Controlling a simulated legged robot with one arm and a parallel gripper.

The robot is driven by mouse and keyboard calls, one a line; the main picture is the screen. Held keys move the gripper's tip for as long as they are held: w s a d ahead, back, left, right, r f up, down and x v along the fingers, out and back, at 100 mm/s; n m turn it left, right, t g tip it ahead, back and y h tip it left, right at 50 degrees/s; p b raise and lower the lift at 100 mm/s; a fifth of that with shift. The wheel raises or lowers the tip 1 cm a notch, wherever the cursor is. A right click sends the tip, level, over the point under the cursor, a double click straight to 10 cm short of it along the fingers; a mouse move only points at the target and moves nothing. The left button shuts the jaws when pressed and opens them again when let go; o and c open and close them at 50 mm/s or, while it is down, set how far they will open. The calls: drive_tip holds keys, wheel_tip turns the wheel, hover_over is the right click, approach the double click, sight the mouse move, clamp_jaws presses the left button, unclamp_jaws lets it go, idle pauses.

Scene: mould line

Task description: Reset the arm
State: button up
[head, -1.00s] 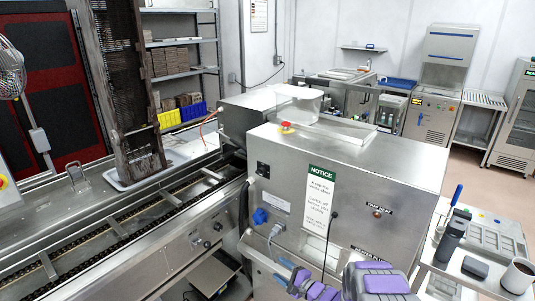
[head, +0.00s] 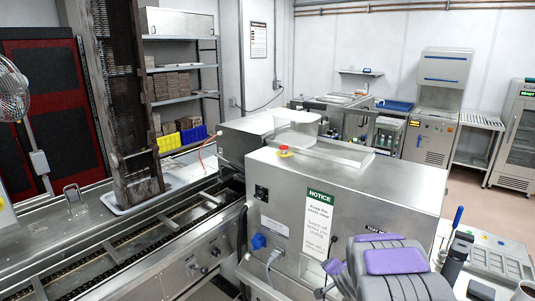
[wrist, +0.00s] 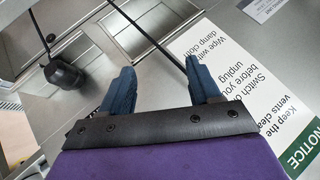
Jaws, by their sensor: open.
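My arm (head: 400,265), dark grey with purple pads, rises from the bottom edge of the head view, in front of the steel machine (head: 280,195). In the wrist view my gripper (wrist: 163,82) has two blue fingers spread apart, with nothing between them. They point at the machine's steel front, beside the white and green notice (wrist: 240,85). The gap between the fingers and the panel cannot be judged. In the head view the fingers are mostly hidden by my arm.
The conveyor (head: 110,255) runs along the left, with a tall brown rack (head: 125,100) standing in a white tray. A side table (head: 490,255) at the right holds a dark bottle (head: 457,255) and a cup (head: 525,290). Open floor (head: 480,197) shows at the back right.

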drive_tip(key=s+r+n+g+h, duration=0.1)
drive_tip(key=s+r+g, duration=0.15)
drive_tip(key=s, duration=0.45)
drive_tip(key=s+d+r+n+g+h, duration=0.1)
drive_tip(key=s+r, duration=0.3)
drive_tip(key=s, duration=0.3)
drive_tip(key=s+r+n+g+h, duration=0.1)
drive_tip(key=s+r+g, duration=0.1)
drive_tip(key=s+r, duration=0.35)
drive_tip(key=s+a+r+n+g+y, duration=0.1)
drive_tip(key=s+a+n+g, duration=0.2)
drive_tip(key=s, duration=1.2)
drive_tip(key=s+a+r+n+g+y+b, duration=0.1)
drive_tip(key=s+a+n+g, duration=0.2)
drive_tip(key=s, duration=1.3)
drive_tip(key=a, duration=0.3)
drive_tip(key=shift+s+a+y, duration=0.15)
drive_tip(key=shift+a+y, duration=0.05)
drive_tip(key=shift+y, duration=0.2)
